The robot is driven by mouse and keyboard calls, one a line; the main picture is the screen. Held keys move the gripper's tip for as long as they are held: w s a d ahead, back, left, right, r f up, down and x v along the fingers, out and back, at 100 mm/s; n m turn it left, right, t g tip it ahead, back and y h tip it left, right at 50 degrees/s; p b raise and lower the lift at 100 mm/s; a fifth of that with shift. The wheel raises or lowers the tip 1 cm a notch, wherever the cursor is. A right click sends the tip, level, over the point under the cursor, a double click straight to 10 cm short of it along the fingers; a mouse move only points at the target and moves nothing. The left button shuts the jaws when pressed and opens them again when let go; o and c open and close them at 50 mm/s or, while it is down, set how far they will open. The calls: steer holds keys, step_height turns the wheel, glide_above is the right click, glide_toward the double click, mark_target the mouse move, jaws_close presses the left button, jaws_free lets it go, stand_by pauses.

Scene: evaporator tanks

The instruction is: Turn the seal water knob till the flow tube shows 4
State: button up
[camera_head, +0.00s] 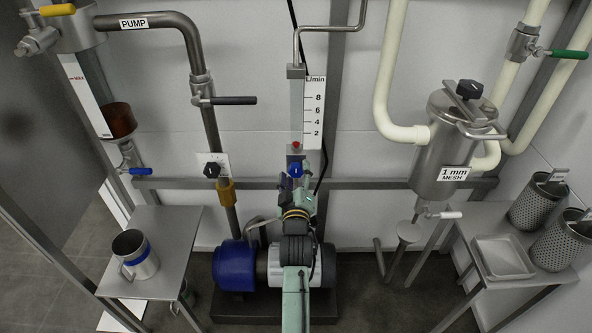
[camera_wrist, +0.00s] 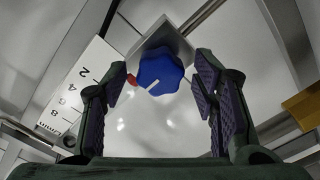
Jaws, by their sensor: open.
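The blue seal water knob (camera_head: 295,171) sits at the foot of the flow tube in the head view. In the wrist view the knob (camera_wrist: 160,73) has a white pointer line and lies between my finger pads, with gaps on both sides. My gripper (camera_wrist: 164,85) is open around it, not touching it. The flow tube (camera_head: 296,105) stands left of a white L/min scale (camera_head: 315,112) marked 2, 4, 6 and 8. A red float (camera_head: 295,144) is low in the tube, below the 2 mark. In the head view my arm partly hides the area below the knob.
A blue motor pump (camera_head: 236,266) stands below. Side tables hold a steel jug (camera_head: 136,255) at left and a tray (camera_head: 502,257) with mesh baskets (camera_head: 538,200) at right. A steel strainer (camera_head: 445,145) hangs right.

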steer(key=shift+w, duration=0.65)
steer(key=shift+c, duration=0.6)
steer(key=c, duration=1)
